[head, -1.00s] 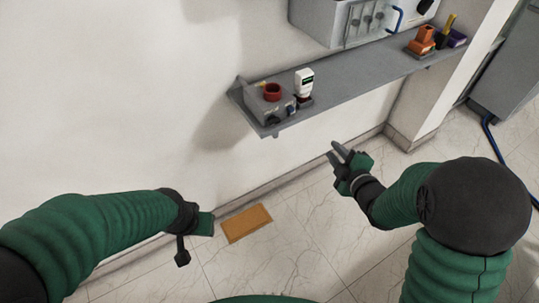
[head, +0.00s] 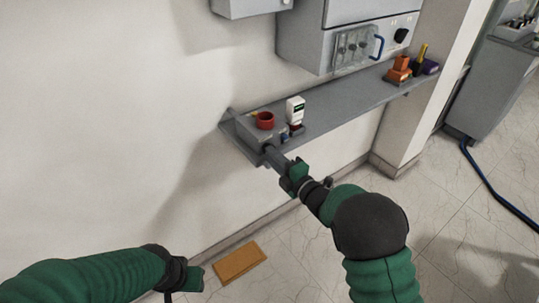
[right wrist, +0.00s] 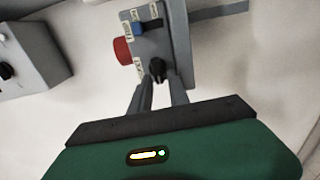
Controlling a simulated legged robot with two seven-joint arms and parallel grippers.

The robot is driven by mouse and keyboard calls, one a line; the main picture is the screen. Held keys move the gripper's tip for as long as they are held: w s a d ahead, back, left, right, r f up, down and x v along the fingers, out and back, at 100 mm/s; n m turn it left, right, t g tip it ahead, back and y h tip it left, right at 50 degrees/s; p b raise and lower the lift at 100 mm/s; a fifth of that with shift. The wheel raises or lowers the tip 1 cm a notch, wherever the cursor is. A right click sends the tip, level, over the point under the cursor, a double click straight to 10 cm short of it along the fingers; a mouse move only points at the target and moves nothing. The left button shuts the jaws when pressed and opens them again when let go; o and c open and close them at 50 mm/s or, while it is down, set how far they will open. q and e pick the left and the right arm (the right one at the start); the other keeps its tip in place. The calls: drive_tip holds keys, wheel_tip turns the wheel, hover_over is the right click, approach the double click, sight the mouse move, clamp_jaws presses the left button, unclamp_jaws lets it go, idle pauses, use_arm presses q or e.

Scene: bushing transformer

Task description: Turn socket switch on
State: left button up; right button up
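The grey socket box (head: 246,128) with a round red socket (head: 265,119) sits at the left end of the wall shelf. In the right wrist view the box (right wrist: 176,40) shows a black rotary knob (right wrist: 157,66), a blue part (right wrist: 138,29) and the red socket (right wrist: 122,50) at its side. My right gripper (head: 271,156) reaches up to the box front. In the right wrist view its fingers (right wrist: 159,82) are apart, one on each side of the knob; contact is unclear. My left gripper (head: 188,276) hangs low at the left, away from the box; its fingers are unclear.
A white device (head: 295,109) stands beside the box on the grey shelf (head: 345,103). Orange blocks (head: 399,70) sit at the shelf's right end. A grey cabinet (head: 310,40) hangs above. A tan board (head: 239,262) lies on the floor.

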drive_tip(key=shift+w+d, duration=0.2)
drive_tip(key=shift+w, duration=0.6)
drive_tip(key=shift+a, duration=0.4)
clamp_jaws()
use_arm(q)
drive_tip(key=shift+d, duration=0.45)
drive_tip(key=shift+d+r, duration=0.1)
use_arm(e)
drive_tip(key=shift+d, duration=0.2)
